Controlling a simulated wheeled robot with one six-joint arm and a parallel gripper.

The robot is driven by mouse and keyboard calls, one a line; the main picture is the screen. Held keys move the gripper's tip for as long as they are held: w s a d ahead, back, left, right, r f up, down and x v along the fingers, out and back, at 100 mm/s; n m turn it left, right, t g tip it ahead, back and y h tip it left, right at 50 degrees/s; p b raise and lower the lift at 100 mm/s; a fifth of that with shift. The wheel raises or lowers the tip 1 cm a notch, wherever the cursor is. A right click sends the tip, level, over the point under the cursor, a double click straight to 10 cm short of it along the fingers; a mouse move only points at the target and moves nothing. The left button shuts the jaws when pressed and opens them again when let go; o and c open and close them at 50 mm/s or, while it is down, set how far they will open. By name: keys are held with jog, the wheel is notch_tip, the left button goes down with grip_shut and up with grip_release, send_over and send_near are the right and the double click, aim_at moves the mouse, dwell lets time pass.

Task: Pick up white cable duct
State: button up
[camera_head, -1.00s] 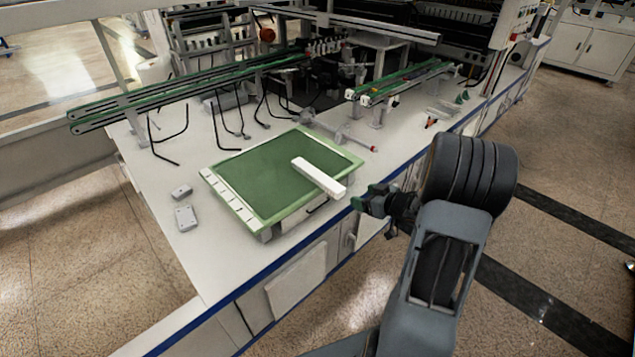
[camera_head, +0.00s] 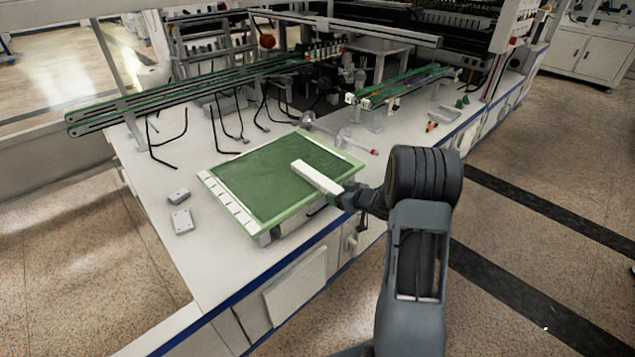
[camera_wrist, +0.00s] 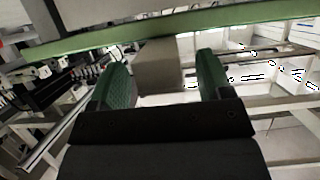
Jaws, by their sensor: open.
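The white cable duct (camera_head: 315,176) is a short white bar lying on the green mat of a framed board (camera_head: 232,207). Its near end reaches over the board's right edge. My gripper (camera_head: 338,197) is at that near end, coming from the right. In the wrist view the two green fingertips of my gripper (camera_wrist: 162,80) are apart. The end of the duct shows between them (camera_wrist: 158,66), with a gap on either side. The green board edge (camera_wrist: 100,39) crosses above it in that view. The jaws are open.
Two small grey boxes (camera_head: 181,220) lie left of the board on the white table (camera_head: 205,270). Green conveyor rails (camera_head: 190,95) stand behind, with black bent wires below them. A rod with a red tip (camera_head: 358,146) lies behind the board. The front left of the table is clear.

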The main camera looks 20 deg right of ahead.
jog(key=shift+w+a+f, duration=0.1)
jog(key=shift+w, duration=0.15)
jog(key=shift+c, duration=0.2)
jog(key=c, duration=1)
